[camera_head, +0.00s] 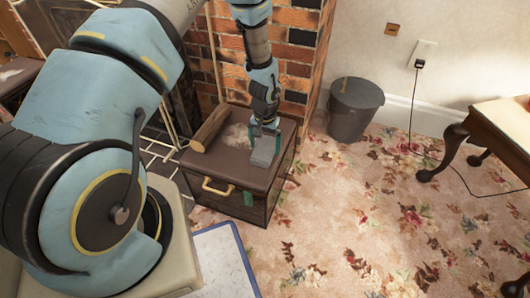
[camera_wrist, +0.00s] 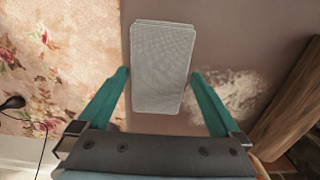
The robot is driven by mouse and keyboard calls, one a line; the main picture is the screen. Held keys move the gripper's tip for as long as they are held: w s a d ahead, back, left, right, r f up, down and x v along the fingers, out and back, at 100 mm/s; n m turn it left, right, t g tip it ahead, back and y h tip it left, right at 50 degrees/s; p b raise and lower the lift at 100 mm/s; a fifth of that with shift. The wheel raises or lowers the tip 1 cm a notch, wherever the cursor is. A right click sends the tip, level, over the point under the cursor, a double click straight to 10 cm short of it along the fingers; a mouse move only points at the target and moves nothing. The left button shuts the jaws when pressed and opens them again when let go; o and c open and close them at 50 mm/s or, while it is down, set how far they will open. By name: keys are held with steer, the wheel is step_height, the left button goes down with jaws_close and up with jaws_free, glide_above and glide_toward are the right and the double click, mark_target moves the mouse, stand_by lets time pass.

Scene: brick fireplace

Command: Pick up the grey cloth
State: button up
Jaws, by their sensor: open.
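The grey cloth (camera_wrist: 162,68) is a folded, flat rectangle lying on the brown top of a box (camera_head: 236,160). In the head view the cloth (camera_head: 264,152) is near the front right part of the lid, just below my gripper (camera_head: 266,130). In the wrist view my gripper (camera_wrist: 160,82) is open, with one teal finger on each side of the cloth's near end. Nothing is held between the fingers. I cannot tell how high the fingertips are above the lid.
A wooden log (camera_head: 211,128) and a pale patch (camera_wrist: 222,92) are on the same lid, beside the cloth. The brick fireplace (camera_head: 296,50) stands behind. A grey bin (camera_head: 354,108) and a wooden table (camera_head: 490,128) are to the right, with open carpet between.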

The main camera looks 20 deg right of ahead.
steer(key=shift+f, duration=0.8)
steer(key=shift+c, duration=0.2)
steer(key=c, duration=1.1)
